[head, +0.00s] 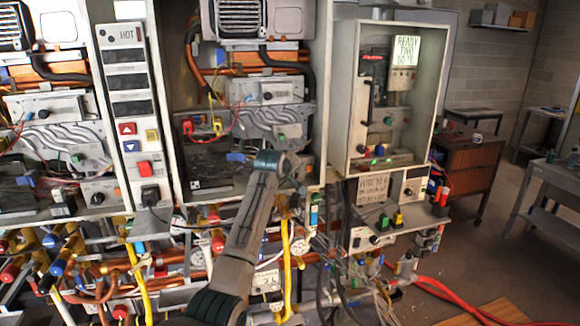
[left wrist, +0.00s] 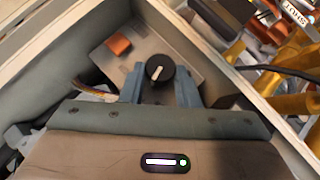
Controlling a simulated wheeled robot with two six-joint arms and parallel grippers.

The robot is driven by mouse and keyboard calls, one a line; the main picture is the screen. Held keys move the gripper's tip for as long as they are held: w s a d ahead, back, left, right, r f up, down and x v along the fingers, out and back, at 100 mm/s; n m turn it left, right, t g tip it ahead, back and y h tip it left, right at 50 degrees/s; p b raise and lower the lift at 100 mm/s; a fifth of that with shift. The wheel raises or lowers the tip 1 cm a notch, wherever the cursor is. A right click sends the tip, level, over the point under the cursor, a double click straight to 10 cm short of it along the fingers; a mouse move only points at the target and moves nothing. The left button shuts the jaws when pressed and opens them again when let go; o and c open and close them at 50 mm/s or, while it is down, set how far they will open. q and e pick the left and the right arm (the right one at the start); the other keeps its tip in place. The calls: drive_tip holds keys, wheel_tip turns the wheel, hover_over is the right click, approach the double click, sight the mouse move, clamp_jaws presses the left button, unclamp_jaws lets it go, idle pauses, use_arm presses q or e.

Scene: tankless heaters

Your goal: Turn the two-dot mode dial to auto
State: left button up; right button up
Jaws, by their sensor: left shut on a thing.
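In the left wrist view a round black dial (left wrist: 160,72) with a white pointer line sits on a grey plate. My left gripper (left wrist: 160,84) has its blue-grey fingers on either side of the dial and is shut on it. The pointer slants, with one end toward the upper right in that view. I cannot read any dots or mode marks around the dial. In the head view my left gripper (head: 293,168) is at the lower right of the open middle heater cabinet (head: 172,100), and the hand hides the dial. My right gripper is not in view.
An orange block (left wrist: 118,45) lies beside the dial. The cabinet's wall (left wrist: 280,125) runs close by the hand. Right of it stands another cabinet with a lit display (head: 406,50) starting "READY TWO". Pipes and cables crowd below. A brown cart (head: 470,165) stands at right.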

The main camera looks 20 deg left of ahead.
use_arm(q)
drive_tip(key=shift+w+d+r+m+g+y+p, duration=0.15)
drive_tip(key=shift+m+g+y+p, duration=0.15)
drive_tip(key=shift+m+g+y, duration=0.35)
drive_tip(key=shift+y, duration=0.25)
drive_tip(key=o, duration=0.7)
drive_tip(key=shift+s, duration=0.2)
drive_tip(key=shift+s+r+b, duration=0.2)
drive_tip(key=shift+s+b, duration=0.05)
drive_tip(key=shift+b, duration=0.15)
drive_tip(key=b+v, duration=0.4)
drive_tip(key=v, duration=0.6)
drive_tip(key=shift+b, duration=0.3)
